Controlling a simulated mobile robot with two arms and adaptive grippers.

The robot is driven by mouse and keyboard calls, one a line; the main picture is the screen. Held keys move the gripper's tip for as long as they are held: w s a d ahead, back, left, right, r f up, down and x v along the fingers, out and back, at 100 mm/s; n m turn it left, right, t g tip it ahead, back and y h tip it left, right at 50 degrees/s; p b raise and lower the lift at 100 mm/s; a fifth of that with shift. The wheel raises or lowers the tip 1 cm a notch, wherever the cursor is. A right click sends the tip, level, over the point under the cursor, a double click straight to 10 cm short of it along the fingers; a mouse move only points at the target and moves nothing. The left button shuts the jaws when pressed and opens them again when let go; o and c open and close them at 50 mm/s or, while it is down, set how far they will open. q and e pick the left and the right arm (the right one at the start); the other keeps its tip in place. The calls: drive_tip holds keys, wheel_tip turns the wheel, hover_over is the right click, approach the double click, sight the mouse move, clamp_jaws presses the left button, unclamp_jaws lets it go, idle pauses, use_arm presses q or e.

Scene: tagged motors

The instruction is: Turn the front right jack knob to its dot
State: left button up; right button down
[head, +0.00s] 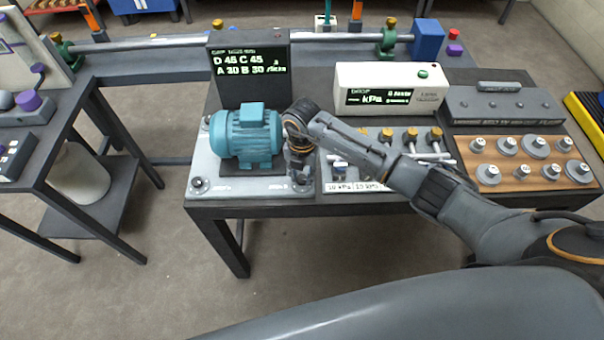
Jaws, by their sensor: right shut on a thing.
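A teal motor (247,138) stands on a light grey base plate (240,187) at the left end of the dark table. The front left jack knob (199,184) is a round dark knob on the plate's corner. My right gripper (300,178) points down at the plate's front right corner, just right of the motor. It is shut on the front right jack knob, which it hides almost wholly, along with any dot there. A dark display (248,68) behind the motor shows lines of green-white text with A, B, C and D values. My left gripper is out of view.
A white gauge box reading kPa (390,88) stands at the back. Yellow-brown fittings (387,134) on a pale tray are partly behind my right forearm. A wooden board (525,160) with several round metal pieces lies right. A side table (60,140) stands left across a gap.

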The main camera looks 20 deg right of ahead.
drive_tip(key=n+b, duration=0.2)
drive_tip(key=n, duration=0.1)
drive_tip(key=n+b, duration=0.2)
drive_tip(key=shift+w+f+n+b, duration=0.1)
drive_tip(key=shift+f+n+b, duration=0.1)
drive_tip(key=shift+n+b, duration=0.2)
drive_tip(key=n+b, duration=0.3)
drive_tip(key=n, duration=0.1)
drive_tip(key=shift+b, duration=0.3)
drive_tip(key=shift+r+n+b, duration=0.15)
drive_tip(key=shift+n+b, duration=0.65)
drive_tip(key=shift+n, duration=0.1)
drive_tip(key=shift+r, duration=0.1)
drive_tip(key=c, duration=1)
unclamp_jaws()
